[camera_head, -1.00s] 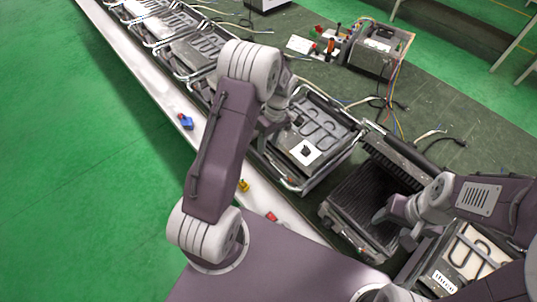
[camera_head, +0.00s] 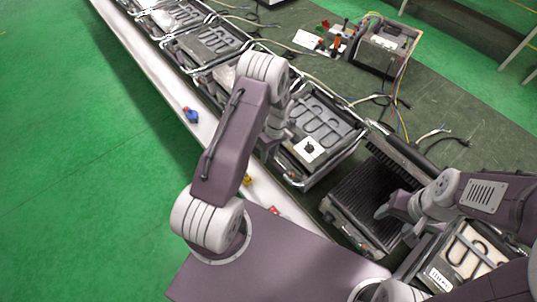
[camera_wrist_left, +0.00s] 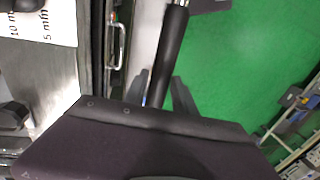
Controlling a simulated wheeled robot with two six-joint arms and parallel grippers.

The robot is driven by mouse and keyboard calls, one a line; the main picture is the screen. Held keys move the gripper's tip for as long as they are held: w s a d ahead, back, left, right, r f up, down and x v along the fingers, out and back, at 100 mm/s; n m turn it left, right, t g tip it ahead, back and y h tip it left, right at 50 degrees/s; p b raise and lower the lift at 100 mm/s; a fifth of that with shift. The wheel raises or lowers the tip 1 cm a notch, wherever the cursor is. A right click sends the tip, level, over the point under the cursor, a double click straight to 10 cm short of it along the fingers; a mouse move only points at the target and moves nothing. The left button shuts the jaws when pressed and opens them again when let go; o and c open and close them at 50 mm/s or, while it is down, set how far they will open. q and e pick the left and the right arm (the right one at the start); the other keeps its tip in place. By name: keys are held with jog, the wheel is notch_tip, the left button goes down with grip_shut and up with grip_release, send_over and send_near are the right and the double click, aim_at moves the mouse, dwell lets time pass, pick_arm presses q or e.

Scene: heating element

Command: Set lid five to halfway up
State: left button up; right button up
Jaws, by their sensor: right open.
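A row of heating units with hinged lids runs along the bench; I cannot tell which is lid five. The nearest unit with a black ridged plate (camera_head: 362,205) is open, its ridged lid (camera_head: 400,155) tilted up at the back. My right gripper (camera_head: 396,220) is open over the right side of this plate; contact is unclear. A neighbouring unit with a looped element (camera_head: 318,118) and a white label is to its left. My left gripper (camera_head: 270,148) is mostly hidden by its own arm, beside that unit's left side. In the left wrist view a black bar (camera_wrist_left: 167,55) crosses near grey prongs.
Another unit with a pale plate (camera_head: 470,255) stands at the lower right. Small blue (camera_head: 191,115), yellow (camera_head: 247,179) and red (camera_head: 274,210) parts lie along the pale bench edge (camera_head: 150,75). Loose cables and a wired box (camera_head: 385,48) are behind. Green floor is clear at left.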

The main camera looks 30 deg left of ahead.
pick_arm(q)
grip_shut()
jog(key=shift+r, duration=0.1)
dwell(1.1)
